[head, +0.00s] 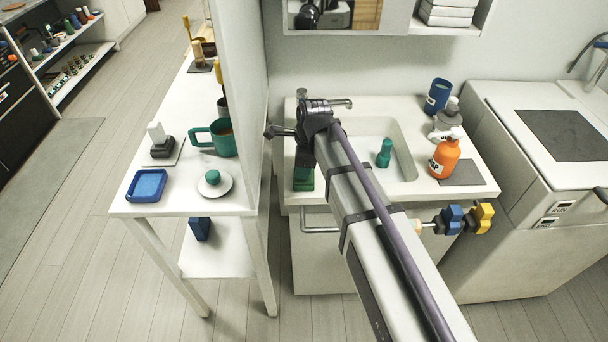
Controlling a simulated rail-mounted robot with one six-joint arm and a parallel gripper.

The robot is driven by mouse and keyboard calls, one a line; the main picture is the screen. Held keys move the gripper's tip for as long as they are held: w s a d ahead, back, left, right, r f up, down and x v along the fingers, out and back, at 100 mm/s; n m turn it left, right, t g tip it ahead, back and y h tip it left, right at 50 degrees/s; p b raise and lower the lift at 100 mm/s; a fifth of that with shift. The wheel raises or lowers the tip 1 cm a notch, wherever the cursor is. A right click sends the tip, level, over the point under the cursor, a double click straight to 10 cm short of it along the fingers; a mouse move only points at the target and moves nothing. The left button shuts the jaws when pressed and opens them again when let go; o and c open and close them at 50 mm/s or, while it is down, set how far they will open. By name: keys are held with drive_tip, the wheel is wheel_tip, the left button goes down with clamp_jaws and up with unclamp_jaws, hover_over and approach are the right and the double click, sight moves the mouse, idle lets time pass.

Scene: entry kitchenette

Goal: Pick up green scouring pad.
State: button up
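A dark green block-like thing (304,180), which looks like the green scouring pad, lies at the front left corner of the white sink counter (455,190). My arm reaches over the counter from the lower right, and its wrist is above the counter's left side. My gripper (304,158) seems to point down just behind or over the green thing. The arm partly hides this spot, so I cannot tell whether the gripper touches the green thing or how its fingers stand.
A teal bottle-shaped thing (384,153) stands in the sink basin. An orange soap bottle (445,158), a grey-white bottle (447,120) and a blue cup (438,96) stand at the counter's right. A partition wall (245,90) separates the left table, with its green mug (222,138) and blue tray (147,186).

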drive_tip(key=c, duration=0.6)
